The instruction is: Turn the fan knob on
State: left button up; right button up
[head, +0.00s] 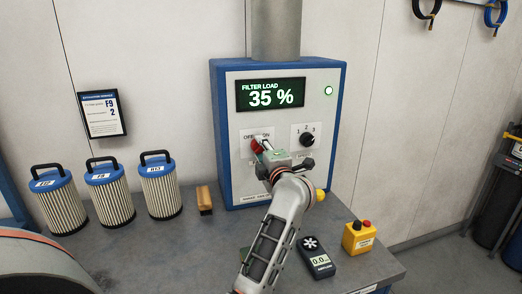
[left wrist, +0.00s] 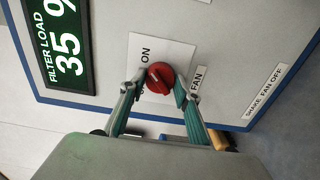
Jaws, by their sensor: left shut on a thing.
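The red fan knob (head: 257,145) is on the front panel of the blue and white control box (head: 232,172), on a plate marked OFF at left and ON at right. In the left wrist view the red knob (left wrist: 160,77) sits between the fingers of my left gripper (left wrist: 158,89), below the FAN side of the plate's lettering in part hidden. My left gripper (head: 264,147) is shut on the knob. I cannot tell for sure which mark the knob points at. My right gripper is not in view.
The display (head: 271,94) reads FILTER LOAD 35 %, and a green lamp (head: 328,91) is lit. A black dial (head: 307,139) is right of the knob. Filters (head: 108,198), a brush (head: 205,201), a meter (head: 316,258) and a yellow button box (head: 358,238) stand on the bench.

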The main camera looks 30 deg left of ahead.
pick_arm(q)
jog(key=o, duration=1.1)
jog(key=shift+o, duration=0.2)
jog(key=v, duration=0.7)
jog(key=shift+s+d, duration=0.2)
